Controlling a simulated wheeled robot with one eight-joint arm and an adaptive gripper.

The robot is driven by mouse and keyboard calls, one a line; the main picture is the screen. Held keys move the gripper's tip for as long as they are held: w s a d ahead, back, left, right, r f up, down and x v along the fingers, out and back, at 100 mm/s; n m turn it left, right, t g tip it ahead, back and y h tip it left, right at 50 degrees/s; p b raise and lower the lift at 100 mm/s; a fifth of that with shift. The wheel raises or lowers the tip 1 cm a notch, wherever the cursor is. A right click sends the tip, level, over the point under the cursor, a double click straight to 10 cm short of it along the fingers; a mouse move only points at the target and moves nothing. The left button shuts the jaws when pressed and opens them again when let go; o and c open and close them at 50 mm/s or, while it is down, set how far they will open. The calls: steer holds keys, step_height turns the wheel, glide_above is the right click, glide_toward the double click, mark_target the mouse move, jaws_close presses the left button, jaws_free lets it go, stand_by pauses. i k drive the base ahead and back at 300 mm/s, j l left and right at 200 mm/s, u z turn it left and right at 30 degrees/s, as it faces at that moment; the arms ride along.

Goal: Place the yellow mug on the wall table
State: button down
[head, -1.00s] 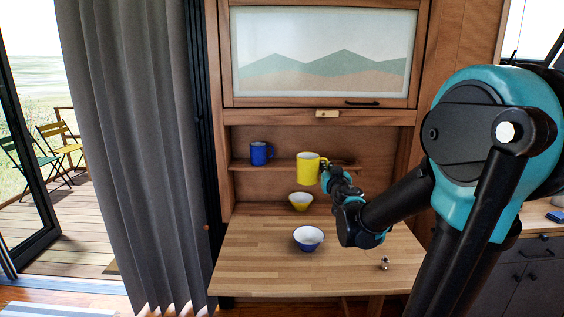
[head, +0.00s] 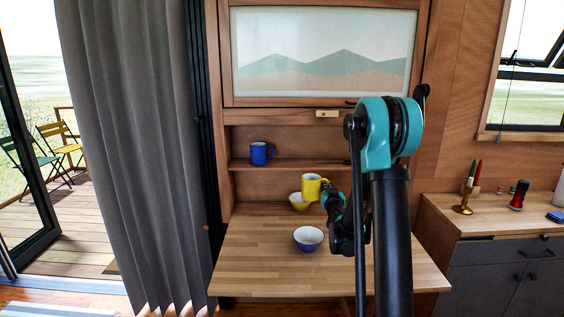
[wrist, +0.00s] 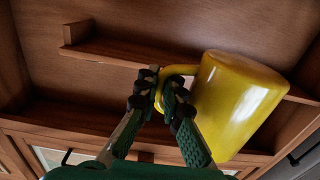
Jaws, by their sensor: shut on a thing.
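The yellow mug (head: 312,187) is held in the air above the back part of the wooden wall table (head: 262,264). In the head view my gripper (head: 327,190) is at the mug's right side, partly hidden by my arm. The mug looks roughly upright in the head view.
A blue mug (head: 259,153) stands on the shelf (head: 240,164). The table's front left is clear. A counter (head: 490,213) with small items is at right.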

mark_target(323, 268)
steer(key=i+j, duration=0.1)
steer(key=j, duration=2.85)
steer(key=j+z, duration=0.2)
steer(key=j, duration=0.35)
steer(key=k+j+z, duration=0.2)
steer(key=j, duration=0.35)
steer(key=j+z, duration=0.2)
steer(key=j, duration=0.35)
steer(key=z, duration=1.2)
steer(key=i+l, duration=0.4)
